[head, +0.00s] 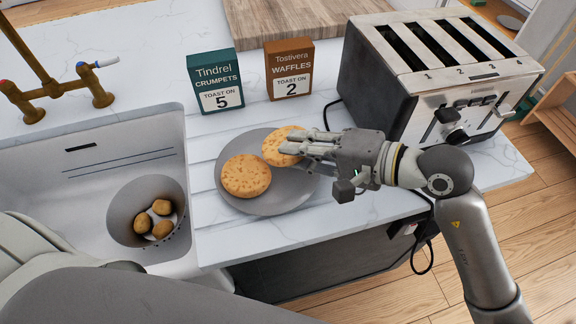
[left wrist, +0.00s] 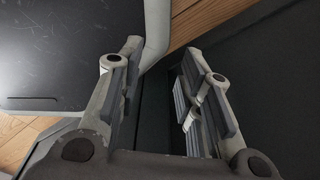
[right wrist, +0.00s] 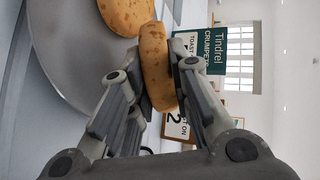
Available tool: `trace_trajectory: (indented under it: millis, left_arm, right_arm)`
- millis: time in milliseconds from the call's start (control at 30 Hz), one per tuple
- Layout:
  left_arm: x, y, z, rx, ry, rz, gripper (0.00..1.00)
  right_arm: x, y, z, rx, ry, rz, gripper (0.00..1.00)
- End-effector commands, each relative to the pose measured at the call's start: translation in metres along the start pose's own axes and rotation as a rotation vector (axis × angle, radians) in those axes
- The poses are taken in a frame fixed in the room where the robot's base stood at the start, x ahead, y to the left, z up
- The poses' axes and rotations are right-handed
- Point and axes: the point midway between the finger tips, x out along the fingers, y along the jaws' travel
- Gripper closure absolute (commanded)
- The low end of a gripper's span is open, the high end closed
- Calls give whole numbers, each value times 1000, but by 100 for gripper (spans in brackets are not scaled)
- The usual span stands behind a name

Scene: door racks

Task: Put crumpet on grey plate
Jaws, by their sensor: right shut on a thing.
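A grey plate (head: 285,203) lies on the ribbed drainboard beside the sink. One round golden crumpet (head: 246,176) lies on the left part of the plate; it also shows in the right wrist view (right wrist: 124,14). A second crumpet (head: 281,145) is over the far side of the plate, gripped by its edges. My right gripper (head: 285,148) is shut on this crumpet, which stands between the fingers in the right wrist view (right wrist: 157,65). Whether it touches the plate I cannot tell. My left gripper (left wrist: 162,95) is open and empty, beside a dark surface in the left wrist view.
A toaster (head: 445,75) stands at the right, its cord running behind my right gripper. A green crumpets box (head: 215,82) and a brown waffles box (head: 289,69) stand behind the plate.

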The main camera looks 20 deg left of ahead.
Motion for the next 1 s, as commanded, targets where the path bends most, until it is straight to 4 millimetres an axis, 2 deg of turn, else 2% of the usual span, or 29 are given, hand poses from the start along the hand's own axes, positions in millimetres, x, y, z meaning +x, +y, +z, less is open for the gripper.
trace_trajectory:
  millis: [100,467,500,600,867,1000]
  left_arm:
    - [8,-2,0,1,1,-2,67]
    - [9,-3,-1,1,2,-4,67]
    - [9,-3,-1,1,2,-4,67]
    - [9,-3,-1,1,3,-4,67]
    - [9,-3,-1,1,3,-4,67]
    - [12,-3,-1,1,3,-4,67]
  right_arm:
    - [2,6,0,-1,0,-1,100]
    - [2,7,0,0,0,-1,100]
    - [2,7,0,0,0,0,77]
    - [2,7,0,0,0,0,67]
    - [2,7,0,0,0,0,67]
    - [-6,9,-1,-1,1,1,67]
